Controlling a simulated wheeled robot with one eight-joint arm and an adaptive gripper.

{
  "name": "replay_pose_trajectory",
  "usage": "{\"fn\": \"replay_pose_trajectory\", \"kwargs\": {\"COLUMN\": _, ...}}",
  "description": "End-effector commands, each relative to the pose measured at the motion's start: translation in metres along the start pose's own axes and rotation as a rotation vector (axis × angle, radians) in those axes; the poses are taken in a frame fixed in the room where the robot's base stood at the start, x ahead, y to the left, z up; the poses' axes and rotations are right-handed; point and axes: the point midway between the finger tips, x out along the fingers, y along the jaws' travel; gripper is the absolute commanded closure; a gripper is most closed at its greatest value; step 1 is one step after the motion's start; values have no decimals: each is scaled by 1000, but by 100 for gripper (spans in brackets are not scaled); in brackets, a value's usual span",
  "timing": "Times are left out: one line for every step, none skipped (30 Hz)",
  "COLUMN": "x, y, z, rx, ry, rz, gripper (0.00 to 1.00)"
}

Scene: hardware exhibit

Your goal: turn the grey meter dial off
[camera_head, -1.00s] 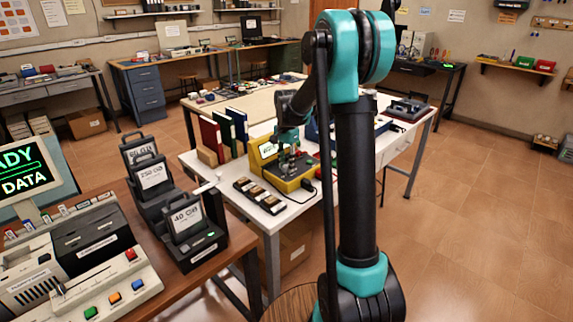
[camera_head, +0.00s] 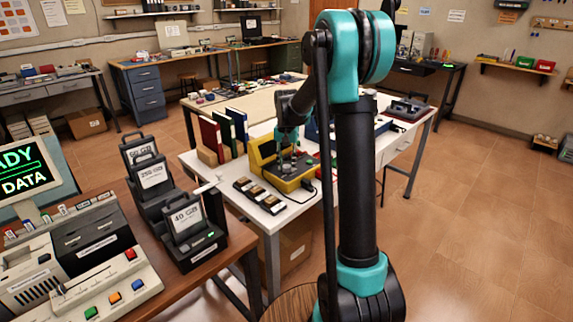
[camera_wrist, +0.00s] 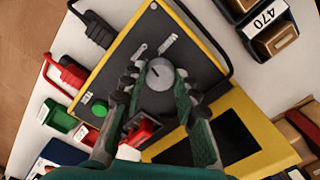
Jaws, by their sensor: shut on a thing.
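The yellow meter with a dark panel (camera_head: 264,153) stands on the white table in the head view, partly behind my arm. In the wrist view its dark panel (camera_wrist: 138,38) fills the middle, and the grey dial (camera_wrist: 159,75) is a round knob with a light mark on top. My gripper (camera_wrist: 158,82) has its fingertips on both sides of the dial and is shut on it. My gripper also shows small over the meter in the head view (camera_head: 287,158). The panel's small lettering is too small to read.
Red (camera_wrist: 141,130) and green (camera_wrist: 97,106) parts sit on the panel beside my fingers. Black and red plugs (camera_wrist: 68,73) are at its edge. Component boxes (camera_head: 259,195) lie in front of the meter, and binders (camera_head: 223,134) stand left of it.

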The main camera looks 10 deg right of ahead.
Motion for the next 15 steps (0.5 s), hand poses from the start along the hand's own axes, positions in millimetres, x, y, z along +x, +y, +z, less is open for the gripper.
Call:
{"fn": "replay_pose_trajectory", "kwargs": {"x": 0, "y": 0, "z": 0, "rx": -42, "ry": 0, "rz": 0, "gripper": 99}}
{"fn": "replay_pose_trajectory", "kwargs": {"x": 0, "y": 0, "z": 0, "rx": -71, "ry": 0, "rz": 0, "gripper": 99}}
{"fn": "replay_pose_trajectory", "kwargs": {"x": 0, "y": 0, "z": 0, "rx": -109, "ry": 0, "rz": 0, "gripper": 99}}
{"fn": "replay_pose_trajectory", "kwargs": {"x": 0, "y": 0, "z": 0, "rx": -137, "ry": 0, "rz": 0, "gripper": 99}}
{"fn": "replay_pose_trajectory", "kwargs": {"x": 0, "y": 0, "z": 0, "rx": -166, "ry": 0, "rz": 0, "gripper": 99}}
{"fn": "replay_pose_trajectory", "kwargs": {"x": 0, "y": 0, "z": 0, "rx": -204, "ry": 0, "rz": 0, "gripper": 99}}
{"fn": "replay_pose_trajectory", "kwargs": {"x": 0, "y": 0, "z": 0, "rx": -232, "ry": 0, "rz": 0, "gripper": 99}}
{"fn": "replay_pose_trajectory", "kwargs": {"x": 0, "y": 0, "z": 0, "rx": -261, "ry": 0, "rz": 0, "gripper": 99}}
{"fn": "replay_pose_trajectory", "kwargs": {"x": 0, "y": 0, "z": 0, "rx": -298, "ry": 0, "rz": 0, "gripper": 99}}
{"fn": "replay_pose_trajectory", "kwargs": {"x": 0, "y": 0, "z": 0, "rx": -327, "ry": 0, "rz": 0, "gripper": 99}}
{"fn": "replay_pose_trajectory", "kwargs": {"x": 0, "y": 0, "z": 0, "rx": -356, "ry": 0, "rz": 0, "gripper": 99}}
{"fn": "replay_pose_trajectory", "kwargs": {"x": 0, "y": 0, "z": 0, "rx": -393, "ry": 0, "rz": 0, "gripper": 99}}
{"fn": "replay_pose_trajectory", "kwargs": {"x": 0, "y": 0, "z": 0, "rx": -422, "ry": 0, "rz": 0, "gripper": 99}}
{"fn": "replay_pose_trajectory", "kwargs": {"x": 0, "y": 0, "z": 0, "rx": -451, "ry": 0, "rz": 0, "gripper": 99}}
{"fn": "replay_pose_trajectory", "kwargs": {"x": 0, "y": 0, "z": 0, "rx": -488, "ry": 0, "rz": 0, "gripper": 99}}
